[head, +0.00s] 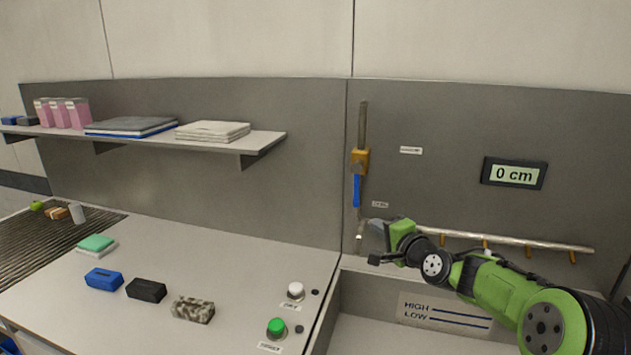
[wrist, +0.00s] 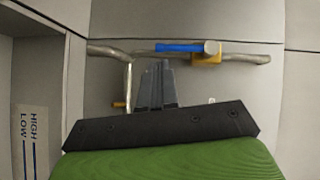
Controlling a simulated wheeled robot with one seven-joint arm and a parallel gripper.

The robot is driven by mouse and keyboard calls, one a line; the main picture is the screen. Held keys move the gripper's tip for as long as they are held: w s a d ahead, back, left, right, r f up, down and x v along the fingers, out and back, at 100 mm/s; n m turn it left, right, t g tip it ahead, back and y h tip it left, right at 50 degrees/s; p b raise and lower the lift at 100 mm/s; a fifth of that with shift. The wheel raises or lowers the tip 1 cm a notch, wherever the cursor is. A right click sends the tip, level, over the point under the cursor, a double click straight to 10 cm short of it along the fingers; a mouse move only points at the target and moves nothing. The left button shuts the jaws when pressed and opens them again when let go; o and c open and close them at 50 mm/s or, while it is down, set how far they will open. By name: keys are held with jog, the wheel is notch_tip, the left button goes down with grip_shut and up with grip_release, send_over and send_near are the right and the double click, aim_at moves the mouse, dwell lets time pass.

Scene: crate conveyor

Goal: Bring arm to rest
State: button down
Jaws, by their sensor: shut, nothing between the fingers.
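My green arm reaches in from the right in the head view. My gripper (head: 375,237) is in front of the grey back panel, just below the blue valve handle (head: 357,190). In the wrist view my gripper (wrist: 156,84) has its dark fingers together with nothing between them. The blue handle (wrist: 180,47) and its yellow valve body (wrist: 207,57) lie just beyond the fingertips in that view. The handle lies along the pipe (head: 362,125). I cannot tell from the pictures whether the fingers touch the pipe.
A display (head: 514,174) reads 0 cm. A white button (head: 296,291) and a green button (head: 277,328) stand on the counter's right end. Blue, black and speckled blocks (head: 193,309) lie on the counter. A shelf (head: 262,143) hangs above; a lower pipe (head: 520,244) runs behind my arm.

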jog(key=s+a+n+g+h, duration=0.2)
jog(key=s+a+n+g, duration=0.55)
jog(key=s, duration=0.75)
jog(key=s+f+n+g+h+p, duration=0.2)
jog(key=s+n, duration=0.3)
jog(key=s, duration=2.3)
jog(key=shift+s+d+f+h, duration=0.2)
jog(key=shift+d+f+h, duration=0.25)
jog(key=shift+f, duration=0.15)
jog(key=shift+n+g, duration=0.25)
